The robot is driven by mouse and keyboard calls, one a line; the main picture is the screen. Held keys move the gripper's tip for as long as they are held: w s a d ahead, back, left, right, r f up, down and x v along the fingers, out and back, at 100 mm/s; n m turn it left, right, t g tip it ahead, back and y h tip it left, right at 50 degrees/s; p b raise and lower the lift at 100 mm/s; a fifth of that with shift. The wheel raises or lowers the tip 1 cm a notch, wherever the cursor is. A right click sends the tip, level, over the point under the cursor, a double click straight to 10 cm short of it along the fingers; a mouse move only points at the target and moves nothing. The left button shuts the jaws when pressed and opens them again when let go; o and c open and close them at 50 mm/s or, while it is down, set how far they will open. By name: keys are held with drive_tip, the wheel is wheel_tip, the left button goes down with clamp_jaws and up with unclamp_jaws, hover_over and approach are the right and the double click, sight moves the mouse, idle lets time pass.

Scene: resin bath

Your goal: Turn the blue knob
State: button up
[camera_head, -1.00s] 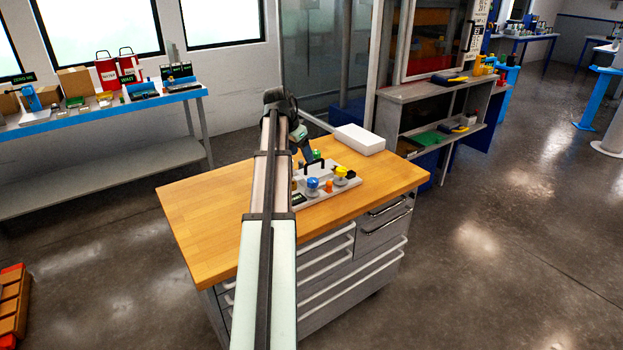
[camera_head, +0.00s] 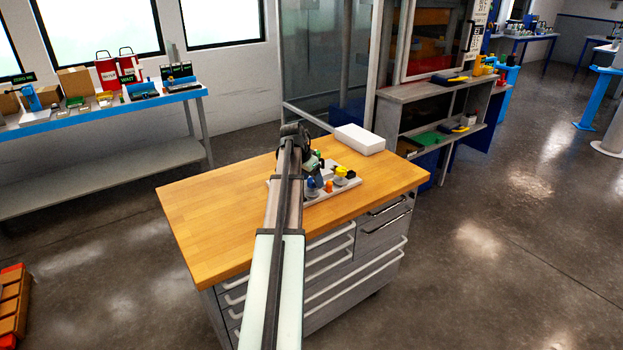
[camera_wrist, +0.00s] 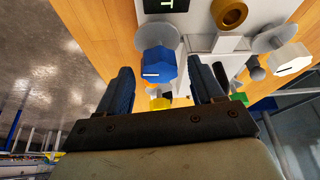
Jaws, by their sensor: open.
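The blue knob (camera_wrist: 158,66) is a faceted cap with a white mark, on a round grey base on the panel (camera_wrist: 200,14). In the wrist view it sits ahead of my open gripper (camera_wrist: 163,80), near the middle of the gap between the two dark fingers. I cannot tell whether a finger touches it. In the head view the blue knob (camera_head: 311,184) shows partly beside my arm, and the panel (camera_head: 347,184) lies on the wooden-topped cabinet. My gripper (camera_head: 313,167) is over the panel there, its fingers small and partly hidden.
A yellow knob (camera_head: 341,171) and an orange knob (camera_head: 329,187) stand close to the blue one. A white box (camera_head: 360,139) lies behind the panel. The wooden top (camera_head: 205,225) is bare on the left.

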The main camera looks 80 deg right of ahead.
drive_tip(key=shift+f, duration=0.1)
drive_tip(key=shift+c, duration=0.2)
drive_tip(key=c, duration=1)
drive_tip(key=shift+d+m+g+y, duration=0.2)
drive_tip(key=shift+m+g+y, duration=0.2)
drive_tip(key=shift+m, duration=1)
drive_tip(key=shift+m+g, duration=0.3)
drive_tip(key=shift+m, duration=0.6)
drive_tip(key=o, duration=1)
drive_tip(key=shift+o, duration=0.2)
drive_tip(key=shift+w+a, duration=0.1)
